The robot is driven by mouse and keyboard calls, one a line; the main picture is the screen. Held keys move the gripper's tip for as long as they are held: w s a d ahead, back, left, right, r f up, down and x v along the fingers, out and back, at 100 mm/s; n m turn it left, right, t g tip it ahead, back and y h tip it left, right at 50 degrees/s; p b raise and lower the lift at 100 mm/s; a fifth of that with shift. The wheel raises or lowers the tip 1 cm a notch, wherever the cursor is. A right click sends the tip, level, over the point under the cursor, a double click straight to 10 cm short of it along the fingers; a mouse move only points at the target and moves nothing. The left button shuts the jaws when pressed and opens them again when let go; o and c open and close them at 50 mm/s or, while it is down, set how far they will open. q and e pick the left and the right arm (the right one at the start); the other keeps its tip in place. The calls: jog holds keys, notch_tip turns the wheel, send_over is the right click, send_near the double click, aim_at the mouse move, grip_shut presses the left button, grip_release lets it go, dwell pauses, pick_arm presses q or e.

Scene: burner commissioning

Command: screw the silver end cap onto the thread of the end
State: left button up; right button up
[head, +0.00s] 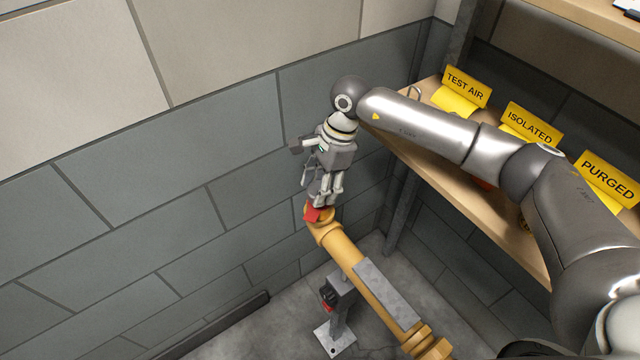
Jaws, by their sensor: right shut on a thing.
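The yellow pipe (352,262) runs up from the lower right, and its open-looking end (326,226) points up at the wall side. My right gripper (322,203) comes down from above with its fingers at this pipe end. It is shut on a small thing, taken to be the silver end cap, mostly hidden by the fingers. I cannot make out the thread or whether the cap is seated on it. A small red piece (312,213) shows at the pipe end beside the fingertips. My left gripper is not in view.
A grey block wall (130,210) stands close behind the gripper. A wooden shelf (455,195) at the right bears yellow signs (529,124) under my right arm. A grey post (341,305) stands below the pipe on the concrete floor.

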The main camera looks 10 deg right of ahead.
jog(key=shift+f+b, duration=0.35)
jog(key=shift+f, duration=0.05)
jog(key=o, duration=1.2)
jog(key=c, duration=1.2)
jog(key=m+t, duration=0.1)
jog(key=m, duration=0.2)
jog(key=shift+s+m, duration=0.1)
jog(key=shift+m, duration=0.3)
jog(key=m+t, duration=0.1)
jog(key=m, duration=0.3)
jog(key=m+t+h, duration=0.1)
jog(key=m, duration=0.3)
jog(key=shift+a+m, duration=0.1)
jog(key=shift+m, duration=0.2)
jog(key=m+h, duration=0.1)
jog(key=m, duration=0.2)
jog(key=shift+m+t, duration=0.4)
